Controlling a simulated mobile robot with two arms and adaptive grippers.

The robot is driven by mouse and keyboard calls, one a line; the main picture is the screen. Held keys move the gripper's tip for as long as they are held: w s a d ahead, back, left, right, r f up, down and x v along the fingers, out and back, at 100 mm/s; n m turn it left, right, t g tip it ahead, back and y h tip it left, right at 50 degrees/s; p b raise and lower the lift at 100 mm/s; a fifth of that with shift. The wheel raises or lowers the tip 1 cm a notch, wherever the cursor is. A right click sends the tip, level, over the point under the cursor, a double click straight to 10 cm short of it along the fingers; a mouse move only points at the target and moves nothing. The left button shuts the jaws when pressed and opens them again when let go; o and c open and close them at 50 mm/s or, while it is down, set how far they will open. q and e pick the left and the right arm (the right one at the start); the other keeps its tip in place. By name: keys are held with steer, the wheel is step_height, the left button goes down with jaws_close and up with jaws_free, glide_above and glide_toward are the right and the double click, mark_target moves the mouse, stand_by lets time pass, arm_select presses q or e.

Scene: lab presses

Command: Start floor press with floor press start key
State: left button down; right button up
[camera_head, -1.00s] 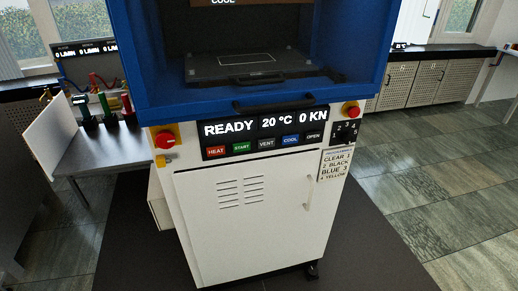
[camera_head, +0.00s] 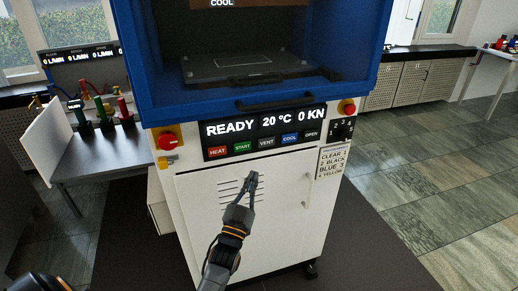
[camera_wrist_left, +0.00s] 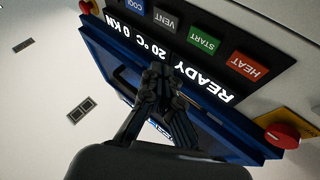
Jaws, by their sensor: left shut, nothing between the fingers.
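The floor press (camera_head: 262,220) stands in front of me, a white cabinet below a blue frame. Its panel display (camera_head: 258,124) reads READY, 20 °C, 0 KN. The green START key (camera_head: 242,147) sits in the key row between the red HEAT key (camera_head: 217,151) and the VENT key (camera_head: 266,143). My left gripper (camera_head: 252,176) is shut and empty, in front of the cabinet door, below the key row. In the left wrist view the panel appears upside down, with the START key (camera_wrist_left: 204,41) beyond my shut fingertips (camera_wrist_left: 160,70). My right gripper is not in view.
A black dial (camera_head: 341,129) and a program label (camera_head: 331,161) are at the right. The press has an open blue chamber with a handle (camera_head: 270,103). A side bench (camera_head: 100,150) stands left; floor is clear at right.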

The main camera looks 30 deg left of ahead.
mark_target(242, 146)
arm_select(q)
steer(key=shift+d+r+t, duration=0.2)
steer(key=shift+r+t, duration=0.2)
steer(key=shift+r, duration=0.85)
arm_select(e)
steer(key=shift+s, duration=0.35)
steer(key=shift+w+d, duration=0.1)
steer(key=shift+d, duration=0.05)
arm_select(q)
steer(key=shift+w, duration=0.1)
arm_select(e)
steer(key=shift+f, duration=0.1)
arm_select(q)
steer(key=w+a+b, duration=0.2)
steer(key=w+a, duration=0.1)
steer(key=w+a+b, duration=0.1)
steer(key=w+a, duration=0.1)
steer(key=a, duration=0.1)
steer(key=shift+w+a+b, duration=0.3)
steer(key=shift+w+b, duration=0.1)
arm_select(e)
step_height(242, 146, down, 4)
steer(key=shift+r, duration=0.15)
